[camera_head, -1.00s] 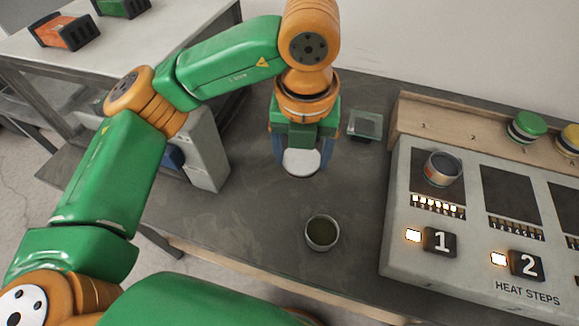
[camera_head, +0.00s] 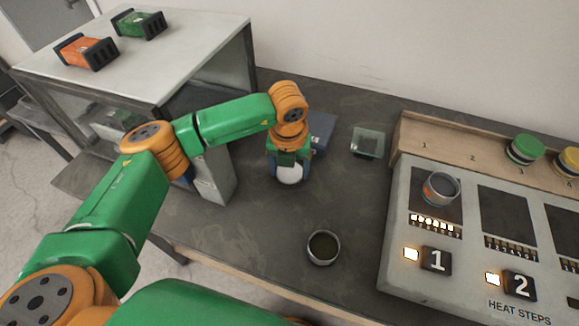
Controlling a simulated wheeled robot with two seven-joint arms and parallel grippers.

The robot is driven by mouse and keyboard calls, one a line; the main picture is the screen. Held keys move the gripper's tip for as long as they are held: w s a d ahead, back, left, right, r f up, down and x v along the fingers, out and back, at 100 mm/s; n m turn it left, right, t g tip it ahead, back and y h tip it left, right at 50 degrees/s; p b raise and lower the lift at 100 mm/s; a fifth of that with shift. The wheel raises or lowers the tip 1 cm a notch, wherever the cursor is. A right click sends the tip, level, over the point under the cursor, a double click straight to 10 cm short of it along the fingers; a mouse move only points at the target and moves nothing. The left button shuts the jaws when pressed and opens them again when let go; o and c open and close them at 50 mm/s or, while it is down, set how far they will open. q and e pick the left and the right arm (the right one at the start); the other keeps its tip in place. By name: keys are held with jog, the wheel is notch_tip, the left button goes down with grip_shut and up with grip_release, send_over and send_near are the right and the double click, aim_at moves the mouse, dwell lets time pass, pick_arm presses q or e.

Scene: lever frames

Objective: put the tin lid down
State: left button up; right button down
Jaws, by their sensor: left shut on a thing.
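My left gripper (camera_head: 289,172) is shut on the tin lid (camera_head: 290,175), a pale round disc between its blue fingers. It is over the dark bench top (camera_head: 375,210), left of the heat panel; I cannot tell whether the lid touches the bench. An open tin (camera_head: 323,247) with dark green contents stands nearer the bench's front edge, apart from the gripper. A grey tin (camera_head: 440,188) stands on plate 1 of the heat panel (camera_head: 398,225). My right gripper is not in view.
A blue-grey flat thing (camera_head: 321,128) lies just behind my gripper. A green-topped tin (camera_head: 525,149) and a yellow-topped tin (camera_head: 569,161) stand on the wooden shelf (camera_head: 440,136). A grey box (camera_head: 213,178) is at left.

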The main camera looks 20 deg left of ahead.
aim_at(289, 177)
pick_arm(q)
jog(key=o, duration=1.2)
jog(key=shift+o, duration=0.2)
jog(key=shift+r, duration=0.15)
notch_tip(289, 177, up, 12)
jog(key=s+b, duration=0.1)
jog(key=shift+s+d, duration=0.15)
jog(key=shift+s, duration=0.05)
